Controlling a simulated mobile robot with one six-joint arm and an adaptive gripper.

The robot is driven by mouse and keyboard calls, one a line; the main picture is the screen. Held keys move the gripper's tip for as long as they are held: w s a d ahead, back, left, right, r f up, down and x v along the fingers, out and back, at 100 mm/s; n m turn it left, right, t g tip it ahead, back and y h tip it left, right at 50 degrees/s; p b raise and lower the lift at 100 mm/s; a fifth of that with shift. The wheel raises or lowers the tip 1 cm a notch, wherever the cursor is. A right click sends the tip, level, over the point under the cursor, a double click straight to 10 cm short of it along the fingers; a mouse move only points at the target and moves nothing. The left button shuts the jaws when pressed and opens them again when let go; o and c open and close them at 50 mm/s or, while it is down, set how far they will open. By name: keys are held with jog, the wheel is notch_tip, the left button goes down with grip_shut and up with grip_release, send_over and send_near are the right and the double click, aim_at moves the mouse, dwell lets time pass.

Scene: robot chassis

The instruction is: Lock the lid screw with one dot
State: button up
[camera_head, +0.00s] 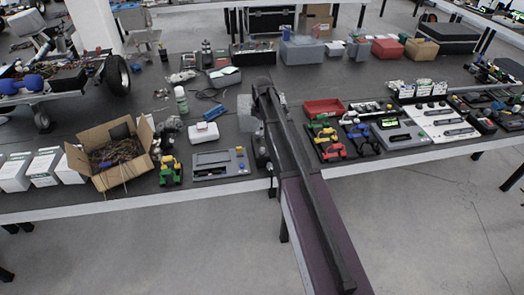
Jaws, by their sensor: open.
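A flat grey case (222,163) with a panel on top and a small blue part at its right lies near the table's front edge. It may be the lidded piece, but its screws and any dot marks are too small to tell. My arm reaches from the bottom up over the table and bends down at its far end. My gripper (262,153) is the small dark end just right of the grey case, apart from it as far as I can see. It is open; its fingertips are hard to make out, and no held thing shows.
The dark table (300,170) is crowded. A cardboard box (118,163) with cables and a small yellow-green model (170,172) stand left of the case. A white box (203,133) sits behind it. A red tray (324,107) and a grey device (399,134) lie right of my arm.

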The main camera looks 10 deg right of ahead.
aim_at(262, 148)
jog(key=shift+f+b, duration=5.6)
jog(key=shift+f, duration=0.35)
jog(key=shift+c, duration=0.2)
grip_shut()
